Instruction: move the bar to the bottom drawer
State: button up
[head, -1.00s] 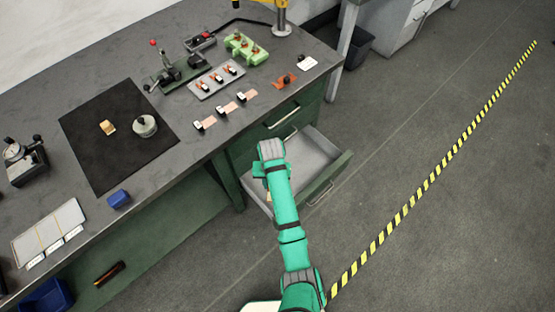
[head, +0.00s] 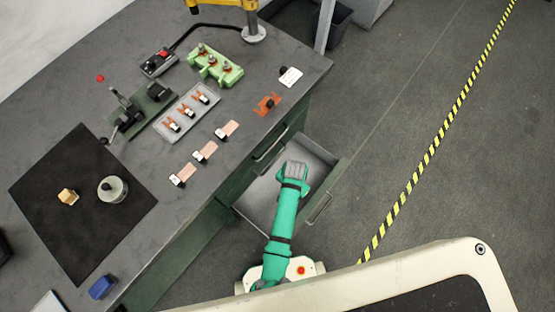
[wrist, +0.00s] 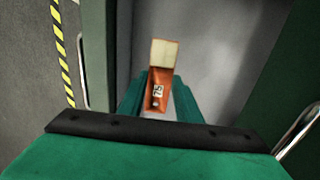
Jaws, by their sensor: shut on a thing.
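The bar (wrist: 161,78), orange with a pale cream end and a small numbered label, is between the green fingers of my gripper (wrist: 157,97) in the wrist view. My gripper is shut on it. The open bottom drawer (wrist: 207,50) has a grey inside, and the bar shows against it. I cannot tell how far the bar is above the drawer floor. In the head view my arm reaches over the open drawer (head: 328,197); the fingers and the bar are hidden under the arm there.
A closed upper drawer with a handle (head: 271,143) sits under the bench top (head: 245,110). The bench holds a black mat (head: 85,225), a grey tray (head: 188,113) of orange pieces and a green block (head: 216,65). Yellow-black tape (head: 437,135) crosses the open floor.

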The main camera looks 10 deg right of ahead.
jog(key=f, duration=1.1)
jog(key=shift+d+f, duration=0.2)
jog(key=shift+f, duration=0.2)
jog(key=w+a, duration=0.2)
jog(key=shift+w+a, duration=0.2)
jog(key=shift+w, duration=0.15)
jog(key=shift+w+a+f, duration=0.15)
jog(key=shift+w+a, duration=0.1)
jog(key=shift+f, duration=0.4)
jog(key=shift+d+f, duration=0.1)
jog(key=shift+f, duration=0.05)
jog(key=o, duration=1.2)
notch_tip(320, 180, up, 12)
jog(key=shift+r, duration=0.15)
